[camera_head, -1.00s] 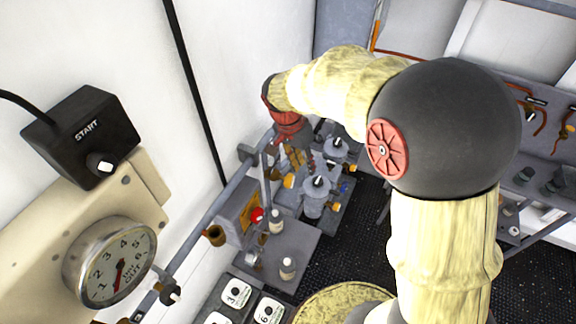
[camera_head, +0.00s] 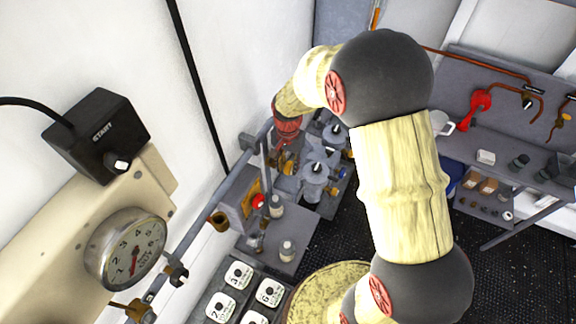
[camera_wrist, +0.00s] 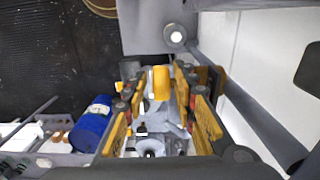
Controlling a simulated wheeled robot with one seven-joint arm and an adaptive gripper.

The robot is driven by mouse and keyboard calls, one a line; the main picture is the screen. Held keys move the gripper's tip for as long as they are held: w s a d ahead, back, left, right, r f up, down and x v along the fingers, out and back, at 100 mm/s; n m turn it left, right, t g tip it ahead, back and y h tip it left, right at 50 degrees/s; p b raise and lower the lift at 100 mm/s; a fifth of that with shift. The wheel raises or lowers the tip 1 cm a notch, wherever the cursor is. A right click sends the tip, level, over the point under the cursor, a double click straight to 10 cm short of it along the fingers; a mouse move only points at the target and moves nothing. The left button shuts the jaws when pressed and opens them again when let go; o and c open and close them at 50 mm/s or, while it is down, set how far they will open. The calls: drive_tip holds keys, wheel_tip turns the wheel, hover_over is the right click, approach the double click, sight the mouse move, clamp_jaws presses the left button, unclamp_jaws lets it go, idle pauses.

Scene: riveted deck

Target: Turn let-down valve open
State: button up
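In the head view my gripper (camera_head: 285,158) hangs low beside the left wall, over grey valve machinery (camera_head: 314,172), partly hidden by my arm. In the wrist view my gripper (camera_wrist: 160,105) has its yellow-and-black fingers spread apart. An orange-yellow block (camera_wrist: 160,82) and grey fittings show between them; I cannot tell whether anything touches. I cannot pick out for certain which part is the let-down valve. Left of the machinery is a grey box with a yellow plate and a red knob (camera_head: 258,200).
A START box (camera_head: 97,135) and round gauge (camera_head: 126,248) are at left, beside a grey rail (camera_head: 205,222). A shelf (camera_head: 490,130) with red tools stands right. A blue drum (camera_wrist: 91,125) shows in the wrist view.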

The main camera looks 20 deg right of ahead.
drive_tip(key=shift+f, duration=0.55)
clamp_jaws()
